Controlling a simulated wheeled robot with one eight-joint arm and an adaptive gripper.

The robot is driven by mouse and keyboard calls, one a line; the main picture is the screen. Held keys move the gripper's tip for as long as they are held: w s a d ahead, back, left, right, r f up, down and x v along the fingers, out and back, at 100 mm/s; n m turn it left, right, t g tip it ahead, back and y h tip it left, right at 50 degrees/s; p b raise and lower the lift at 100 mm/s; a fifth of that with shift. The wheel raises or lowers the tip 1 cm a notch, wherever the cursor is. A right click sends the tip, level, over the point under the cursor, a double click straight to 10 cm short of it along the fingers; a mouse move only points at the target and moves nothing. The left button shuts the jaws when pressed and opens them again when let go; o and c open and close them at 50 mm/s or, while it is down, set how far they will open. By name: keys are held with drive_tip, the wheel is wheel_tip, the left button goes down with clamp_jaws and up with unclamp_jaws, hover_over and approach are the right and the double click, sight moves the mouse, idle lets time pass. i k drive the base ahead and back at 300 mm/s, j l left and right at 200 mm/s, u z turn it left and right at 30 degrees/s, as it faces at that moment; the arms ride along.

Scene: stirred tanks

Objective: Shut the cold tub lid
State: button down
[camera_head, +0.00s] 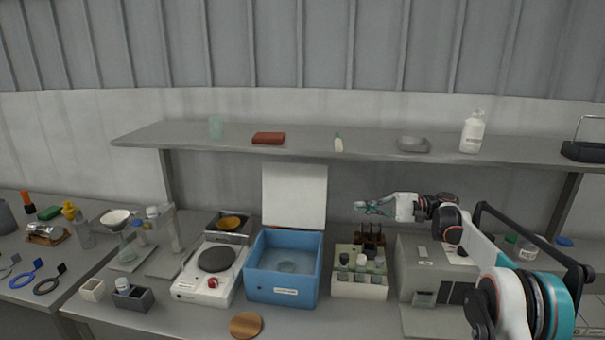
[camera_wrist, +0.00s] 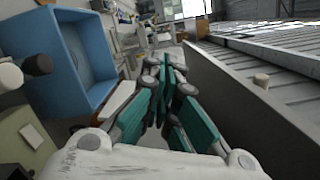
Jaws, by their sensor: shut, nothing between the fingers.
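The cold tub is a blue open-topped box (camera_head: 284,286) with a white label on its front, standing on the bench. Its white lid (camera_head: 295,195) stands upright at the tub's back edge, open. Inside the tub a small round clear thing shows, too faint to name. My gripper (camera_head: 362,208) is right of the lid, apart from it, above the bottle rack, with its fingers pointing left. In the wrist view the teal-padded fingers (camera_wrist: 163,68) are shut and empty, and the blue tub (camera_wrist: 42,68) lies left of them.
A rack of bottles (camera_head: 360,287) stands right of the tub, with a grey machine (camera_head: 430,285) beyond it. A white hotplate (camera_head: 205,283) stands to the left. A shelf (camera_head: 350,150) with several items runs above the lid. A round wooden disc (camera_head: 246,325) lies in front.

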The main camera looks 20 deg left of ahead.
sight(294, 195)
drive_tip(key=i+j, duration=0.8)
drive_tip(key=j, duration=0.1)
